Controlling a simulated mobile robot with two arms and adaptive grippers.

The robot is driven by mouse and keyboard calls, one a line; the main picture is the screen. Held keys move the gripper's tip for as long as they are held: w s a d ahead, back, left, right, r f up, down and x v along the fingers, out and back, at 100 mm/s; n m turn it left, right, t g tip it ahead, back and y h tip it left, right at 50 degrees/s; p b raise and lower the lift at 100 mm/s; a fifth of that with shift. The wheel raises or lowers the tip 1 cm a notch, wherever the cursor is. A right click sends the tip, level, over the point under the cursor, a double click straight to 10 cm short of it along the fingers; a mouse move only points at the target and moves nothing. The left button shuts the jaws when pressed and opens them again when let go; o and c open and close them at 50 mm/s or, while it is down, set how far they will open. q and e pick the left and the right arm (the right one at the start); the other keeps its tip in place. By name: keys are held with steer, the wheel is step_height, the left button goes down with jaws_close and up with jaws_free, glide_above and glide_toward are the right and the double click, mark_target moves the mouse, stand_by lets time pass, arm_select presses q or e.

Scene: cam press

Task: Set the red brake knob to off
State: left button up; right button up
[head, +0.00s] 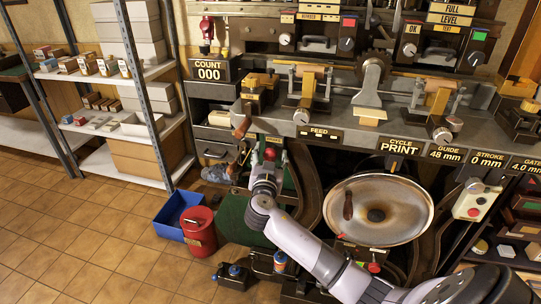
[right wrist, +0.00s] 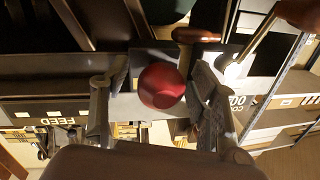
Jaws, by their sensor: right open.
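A round red knob (head: 270,154) sits under the front edge of the press bench, below a small yellow label too small to read. I take it for the brake knob; its setting cannot be read. My right gripper (head: 268,160) reaches up to it from below. In the right wrist view the red knob (right wrist: 162,86) lies between the spread fingers of my open right gripper (right wrist: 160,105). The fingers stand on both sides with gaps, so it is not gripped. My left gripper is not in view.
A large round dish-like wheel (head: 405,210) with a brown handle stands right of my arm. A second red knob (head: 373,267) is low beneath it. A red can (head: 199,232) and blue bin (head: 180,212) stand on the floor at left. Shelves (head: 140,75) line the left wall.

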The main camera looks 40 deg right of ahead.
steer(key=shift+s+a+f, duration=0.1)
steer(key=shift+a, duration=0.05)
steer(key=shift+s+a, duration=0.2)
steer(key=shift+s, duration=0.05)
steer(key=v, duration=1.1)
step_height(320, 180, down, 23)
steer(key=s+a+n+g+y+p, duration=0.1)
steer(key=s+a+n+g+y, duration=0.15)
steer(key=n+y, duration=0.35)
steer(key=s+a+f+n+g+y+p, duration=0.15)
steer(key=s+f, duration=0.25)
steer(key=f, duration=0.4)
steer(key=s+a+f+n+g+y, duration=0.1)
steer(key=s+f+n+g, duration=0.15)
steer(key=s+f, duration=0.4)
steer(key=s+a+f+g+y, duration=0.1)
steer(key=s+f+g, duration=0.1)
steer(key=s+f, duration=0.4)
steer(key=s+a+f+n+g+y+p, duration=0.1)
steer(key=s+f, duration=0.5)
steer(key=s, duration=1)
steer(key=s+a+f+n+g+y, duration=0.1)
steer(key=s+a+f+g, duration=0.1)
steer(key=s+f, duration=0.4)
steer(key=s+g, duration=0.1)
steer(key=s, duration=0.4)
steer(key=shift+a+f, duration=0.2)
steer(key=shift+f, duration=0.2)
